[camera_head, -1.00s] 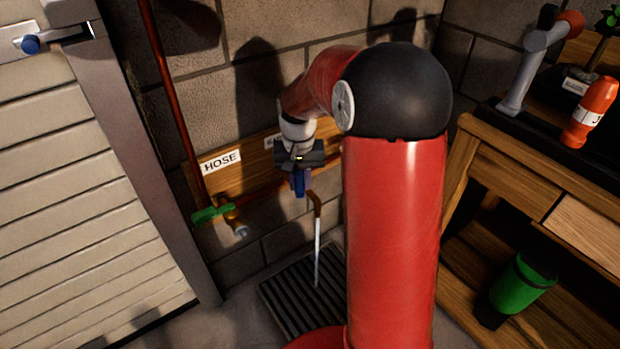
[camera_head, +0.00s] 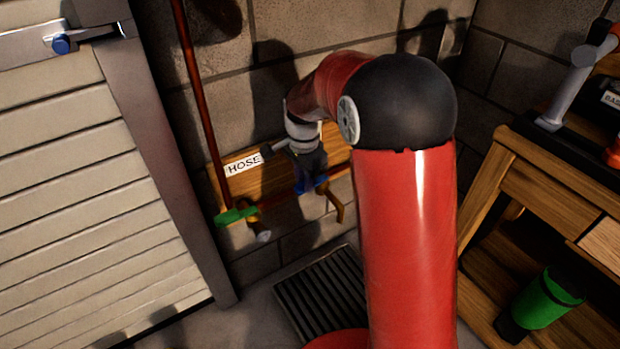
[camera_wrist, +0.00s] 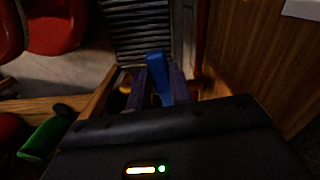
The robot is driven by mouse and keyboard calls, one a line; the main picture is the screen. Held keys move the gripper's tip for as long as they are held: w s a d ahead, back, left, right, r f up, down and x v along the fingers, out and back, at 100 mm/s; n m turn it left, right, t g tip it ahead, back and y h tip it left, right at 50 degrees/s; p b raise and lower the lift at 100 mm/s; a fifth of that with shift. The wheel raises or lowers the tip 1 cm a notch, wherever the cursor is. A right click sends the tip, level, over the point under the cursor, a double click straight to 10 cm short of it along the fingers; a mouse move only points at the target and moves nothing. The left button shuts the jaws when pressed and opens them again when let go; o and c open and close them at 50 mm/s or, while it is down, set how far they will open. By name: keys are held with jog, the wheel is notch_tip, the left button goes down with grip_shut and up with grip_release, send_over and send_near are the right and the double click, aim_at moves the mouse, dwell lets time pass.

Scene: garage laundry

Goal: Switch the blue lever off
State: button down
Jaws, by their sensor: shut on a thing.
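The blue lever (camera_head: 320,182) is on the wall tap, at the red pipe just right of the HOSE sign. It lies roughly along the pipe. Below it the brown spout (camera_head: 336,206) points down, with no water stream visible. My gripper (camera_head: 308,180) is at the tap, with its fingers shut on the blue lever. In the wrist view the lever (camera_wrist: 157,72) stands between the two purplish fingers (camera_wrist: 159,92). The tap's body is mostly hidden behind my gripper.
A green lever (camera_head: 236,215) sits on a second tap to the left, under the HOSE sign (camera_head: 243,165). A floor drain grate (camera_head: 325,290) lies below. A wooden workbench (camera_head: 545,180) stands on the right, with a green container (camera_head: 548,298) on its lower shelf. A shutter door (camera_head: 70,190) is at left.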

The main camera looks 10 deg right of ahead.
aim_at(303, 180)
jog(key=shift+w+a+m, duration=0.15)
jog(key=shift+w+m, duration=0.25)
jog(key=shift+m, duration=0.4)
jog(key=c, duration=1.2)
grip_release()
jog(key=shift+c, duration=0.2)
jog(key=shift+r, duration=0.1)
notch_tip(303, 180, up, 8)
jog(key=shift+f+p, duration=0.2)
jog(key=shift+p, duration=0.15)
